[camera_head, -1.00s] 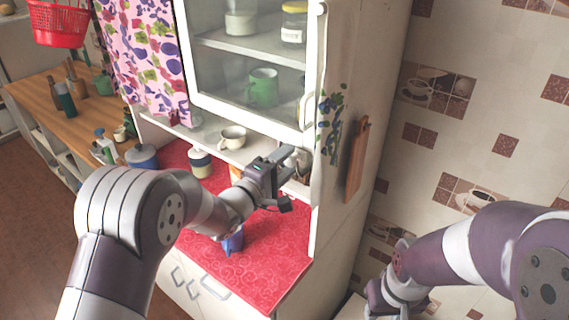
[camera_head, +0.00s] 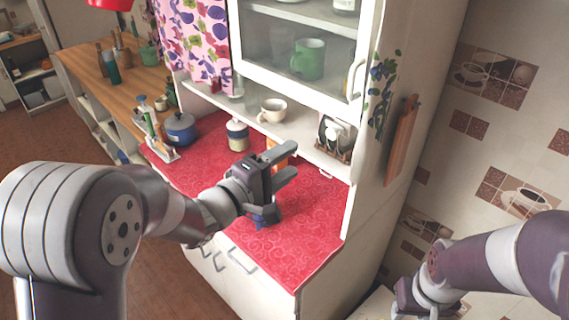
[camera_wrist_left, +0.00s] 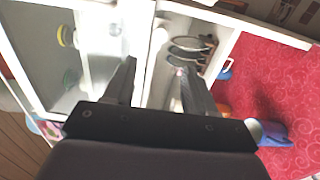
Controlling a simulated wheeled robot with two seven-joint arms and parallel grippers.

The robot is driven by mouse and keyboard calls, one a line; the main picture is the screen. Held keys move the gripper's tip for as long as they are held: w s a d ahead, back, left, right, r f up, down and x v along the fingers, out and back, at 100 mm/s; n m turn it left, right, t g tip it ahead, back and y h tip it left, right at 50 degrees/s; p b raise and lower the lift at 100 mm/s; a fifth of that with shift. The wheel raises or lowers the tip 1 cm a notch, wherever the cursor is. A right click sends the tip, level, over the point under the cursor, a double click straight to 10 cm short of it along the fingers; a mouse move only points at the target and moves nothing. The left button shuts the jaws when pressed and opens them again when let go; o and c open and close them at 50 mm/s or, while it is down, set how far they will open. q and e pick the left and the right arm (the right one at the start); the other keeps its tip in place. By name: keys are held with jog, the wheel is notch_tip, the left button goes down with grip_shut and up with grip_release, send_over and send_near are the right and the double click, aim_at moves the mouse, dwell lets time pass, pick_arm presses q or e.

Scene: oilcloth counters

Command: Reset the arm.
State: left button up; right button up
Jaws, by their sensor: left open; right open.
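My left gripper (camera_head: 284,165) is open and empty, held over the red oilcloth counter (camera_head: 305,250) in front of the cabinet's open shelf. Its two fingers also show apart in the left wrist view (camera_wrist_left: 155,85), with nothing between them. A blue thing (camera_head: 262,215) stands on the oilcloth just below the gripper, partly hidden by it. It appears blue-purple in the left wrist view (camera_wrist_left: 268,133). My right gripper (camera_head: 425,305) is at the bottom right of the head view, beside the cabinet; its fingertips are not clearly visible.
A cream cup (camera_head: 272,110) and a dish rack (camera_head: 335,138) stand on the shelf. A white jar (camera_head: 237,135) and a blue pot (camera_head: 180,129) stand on the counter. The glass cabinet door (camera_head: 300,55) is above. The oilcloth's front right is clear.

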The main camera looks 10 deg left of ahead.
pick_arm(q)
jog(key=s+a+f+m+g+y, duration=0.2)
jog(key=a+f+m+g+y, duration=0.2)
jog(key=a+f+m+y, duration=0.55)
jog(key=s+f+m+g+y+b, duration=0.1)
jog(key=s+f+g+b, duration=0.3)
jog(key=s+f+g, duration=0.5)
jog(key=s+f, duration=0.3)
jog(key=s, duration=0.4)
jog(key=shift+a+f+m+b, duration=0.3)
jog(key=shift+f+m, duration=0.05)
